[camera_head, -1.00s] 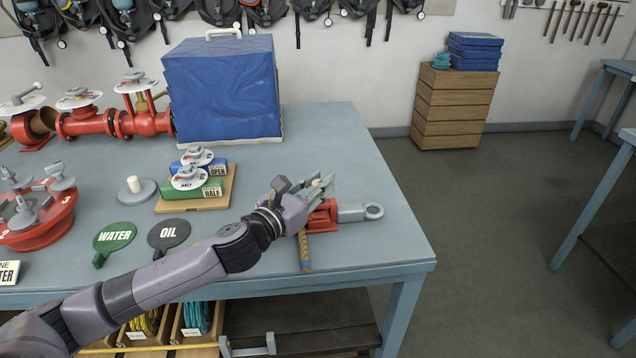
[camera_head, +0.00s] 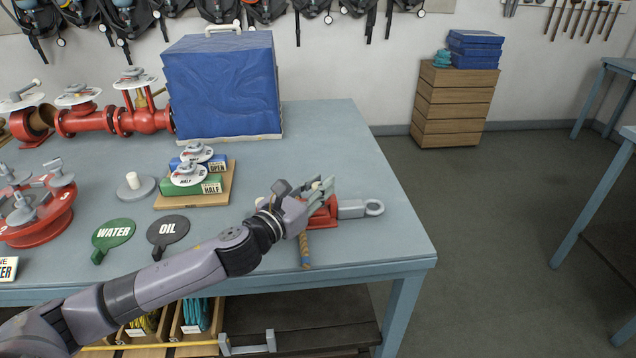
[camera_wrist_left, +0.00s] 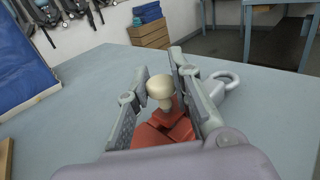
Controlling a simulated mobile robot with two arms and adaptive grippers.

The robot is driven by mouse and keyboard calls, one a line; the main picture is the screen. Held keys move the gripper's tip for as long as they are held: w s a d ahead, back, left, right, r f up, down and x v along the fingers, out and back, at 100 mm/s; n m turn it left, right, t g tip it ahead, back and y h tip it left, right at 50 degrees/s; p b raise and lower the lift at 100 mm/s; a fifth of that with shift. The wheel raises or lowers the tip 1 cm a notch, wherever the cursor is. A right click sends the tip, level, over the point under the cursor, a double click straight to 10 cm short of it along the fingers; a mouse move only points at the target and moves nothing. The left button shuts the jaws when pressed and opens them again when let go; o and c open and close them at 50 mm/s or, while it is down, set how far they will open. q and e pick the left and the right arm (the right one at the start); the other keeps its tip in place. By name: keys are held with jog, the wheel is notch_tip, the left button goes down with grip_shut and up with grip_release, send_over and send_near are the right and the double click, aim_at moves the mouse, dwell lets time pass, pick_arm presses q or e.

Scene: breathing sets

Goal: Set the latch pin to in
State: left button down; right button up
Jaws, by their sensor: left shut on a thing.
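A red latch block (camera_head: 322,216) sits near the table's right front corner, with a grey bar and ring (camera_head: 362,208) sticking out to its right. A cream round knob, the latch pin's head (camera_wrist_left: 160,90), rises from the red block in the left wrist view. My left gripper (camera_head: 318,188) is over the block, shut on the pin, with a finger on each side of the knob (camera_wrist_left: 158,100). The pin's lower part is hidden by the fingers and the block. My right gripper is out of view.
The blue-covered box (camera_head: 222,85) stands at the back of the blue-grey table (camera_head: 330,130). The table's back right is clear.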

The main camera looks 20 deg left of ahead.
pick_arm(q)
jog(key=c, duration=1.4)
grip_release()
jog(key=shift+o, duration=0.2)
jog(key=shift+s, duration=0.15)
jog(key=v, duration=1)
jog(key=shift+f, duration=0.15)
jog(key=shift+v, duration=0.85)
jog(key=shift+s, duration=0.1)
